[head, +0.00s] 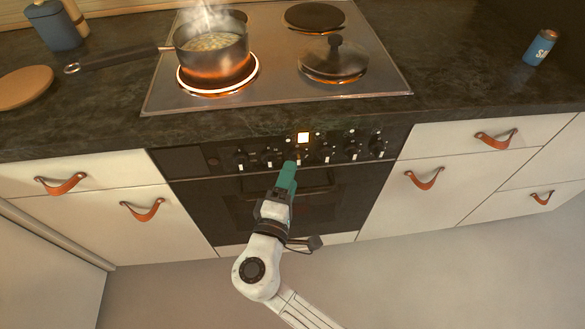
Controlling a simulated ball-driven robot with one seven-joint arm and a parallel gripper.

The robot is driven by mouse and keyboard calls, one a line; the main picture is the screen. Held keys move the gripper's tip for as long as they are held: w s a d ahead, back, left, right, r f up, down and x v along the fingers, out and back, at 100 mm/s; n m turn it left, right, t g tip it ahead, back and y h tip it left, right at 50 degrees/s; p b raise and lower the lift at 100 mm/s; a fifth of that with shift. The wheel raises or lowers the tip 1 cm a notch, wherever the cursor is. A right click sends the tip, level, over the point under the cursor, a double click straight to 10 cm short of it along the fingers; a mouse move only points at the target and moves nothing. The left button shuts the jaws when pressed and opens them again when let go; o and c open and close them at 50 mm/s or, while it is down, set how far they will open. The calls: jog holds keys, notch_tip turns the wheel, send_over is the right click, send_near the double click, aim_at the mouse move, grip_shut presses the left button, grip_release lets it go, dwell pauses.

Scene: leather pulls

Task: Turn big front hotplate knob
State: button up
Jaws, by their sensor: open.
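A row of dark knobs runs along the black oven panel (180,160). My gripper (291,164), teal, reaches up to this row near its middle, by a knob (299,156) that it partly covers. The gap between its fingertips is too small to make out, and nothing shows held. I cannot tell whether it touches the knob, or which knob serves the big front hotplate. The front left hotplate (184,82) glows orange around its rim, under a steaming pot (212,50). Other knobs (241,157) and (352,148) stand to either side.
The back right plate (314,16) is bare. The pot's handle (120,60) points left over the dark counter (90,105). Leather pulls (425,180) stick out from white drawers.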

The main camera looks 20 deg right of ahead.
jog(key=v, duration=0.6)
jog(key=shift+s+a, duration=0.25)
jog(key=shift+s, duration=0.05)
jog(key=s+d+f+m+g+y+p, duration=0.2)
jog(key=s+d+m+g, duration=0.25)
jog(key=d, duration=0.35)
jog(key=s+d+f+m+g+y+p, duration=0.1)
jog(key=s+d+f+m+g+p, duration=0.15)
jog(key=s+d+g, duration=0.5)
jog(key=s+r+m+y+p, duration=0.2)
jog(key=s+m+y+p, duration=0.1)
jog(key=s+y, duration=0.5)
jog(key=shift+s+d+g+p, duration=0.25)
jog(key=shift+s+g+p, duration=0.25)
jog(key=shift+s, duration=0.55)
